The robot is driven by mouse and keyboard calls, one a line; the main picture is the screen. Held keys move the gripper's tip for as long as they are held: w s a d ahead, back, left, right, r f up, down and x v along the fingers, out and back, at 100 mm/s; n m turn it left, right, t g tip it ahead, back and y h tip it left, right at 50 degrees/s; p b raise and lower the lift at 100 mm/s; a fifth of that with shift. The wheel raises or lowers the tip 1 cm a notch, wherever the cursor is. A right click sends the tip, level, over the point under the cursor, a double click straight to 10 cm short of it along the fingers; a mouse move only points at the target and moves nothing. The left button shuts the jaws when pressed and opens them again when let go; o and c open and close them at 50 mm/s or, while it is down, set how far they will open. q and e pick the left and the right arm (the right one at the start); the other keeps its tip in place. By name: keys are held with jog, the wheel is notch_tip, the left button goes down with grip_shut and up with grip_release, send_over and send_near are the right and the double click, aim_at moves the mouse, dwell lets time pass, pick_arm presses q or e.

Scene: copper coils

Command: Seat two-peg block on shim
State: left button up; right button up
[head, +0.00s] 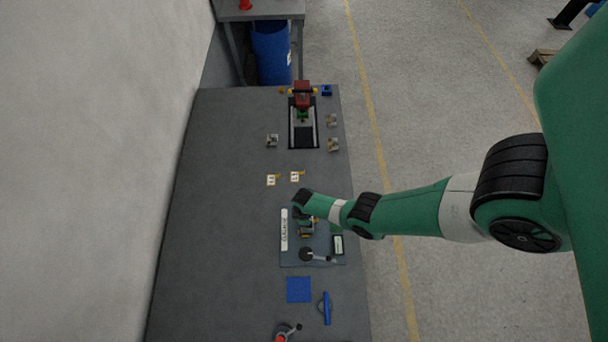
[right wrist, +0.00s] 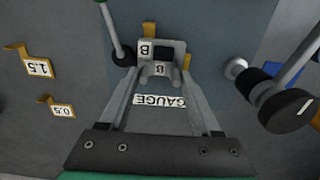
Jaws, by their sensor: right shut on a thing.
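In the right wrist view, my right gripper (right wrist: 160,72) is shut on a grey block (right wrist: 171,48) marked B, with two rounded stubs toward the camera. A yellow piece (right wrist: 149,30) with a B label shows just beyond it, and another yellow strip (right wrist: 187,62) shows at its right. Whether the block touches what lies under it cannot be told. Two yellow shim tabs lie apart at left, labelled 1.5 (right wrist: 38,67) and 0.5 (right wrist: 62,110). In the head view my right gripper (head: 306,230) is over the gauge plate, partly hidden by its arm. My left gripper is not in view.
The gauge plate (head: 325,259) carries a white labelled strip (head: 284,230), a small display (head: 338,244) and a round black-based stand (head: 306,254). Rods stand near the gripper in the wrist view. A blue square (head: 299,289) lies nearer. The table's left side is clear.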

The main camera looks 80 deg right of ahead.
jog(key=shift+f+b, duration=0.35)
dwell(0.4)
jog(key=o, duration=1.5)
jog(key=shift+o, duration=0.3)
